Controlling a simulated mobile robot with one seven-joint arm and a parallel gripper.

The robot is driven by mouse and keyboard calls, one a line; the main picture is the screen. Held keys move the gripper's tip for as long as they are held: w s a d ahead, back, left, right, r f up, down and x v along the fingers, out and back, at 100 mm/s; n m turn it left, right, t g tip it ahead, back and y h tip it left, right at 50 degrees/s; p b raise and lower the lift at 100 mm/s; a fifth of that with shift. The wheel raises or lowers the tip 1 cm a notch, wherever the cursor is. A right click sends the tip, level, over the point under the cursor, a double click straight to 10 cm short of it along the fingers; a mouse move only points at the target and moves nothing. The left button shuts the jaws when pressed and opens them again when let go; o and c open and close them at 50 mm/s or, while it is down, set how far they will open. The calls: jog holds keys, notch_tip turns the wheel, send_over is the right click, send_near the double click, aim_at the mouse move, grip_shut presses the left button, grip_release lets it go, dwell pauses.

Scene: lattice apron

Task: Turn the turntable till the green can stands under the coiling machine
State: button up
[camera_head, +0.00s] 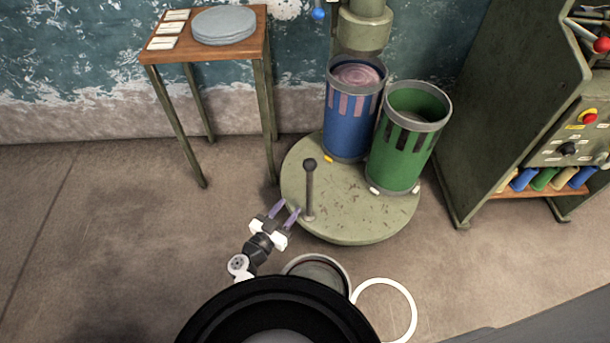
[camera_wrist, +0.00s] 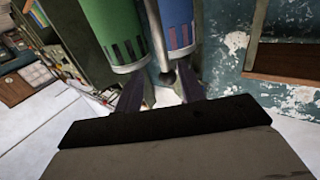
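The round grey-green turntable (camera_head: 350,222) carries a blue can (camera_head: 346,128), a green can (camera_head: 405,150) and an upright handle post (camera_head: 309,190) with a dark ball knob. The blue can stands below the coiling machine (camera_head: 363,28) and has a pink coil inside. The green can stands to its right and looks empty. My gripper (camera_head: 287,212) is open, its purple fingers just left of the post at the turntable's left edge. In the wrist view the fingers are apart, with the post's knob (camera_wrist: 166,78) seen between them; contact is not visible.
A small wooden table (camera_head: 205,45) with a grey disc and white cards stands at the back left. A green cabinet (camera_head: 510,110) with a control panel stands close on the right. The floor left of my gripper is clear.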

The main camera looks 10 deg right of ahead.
aim_at(308, 182)
jog(key=x, duration=1.3)
jog(key=shift+d+b, duration=0.1)
jog(key=shift+b, duration=0.2)
grip_shut()
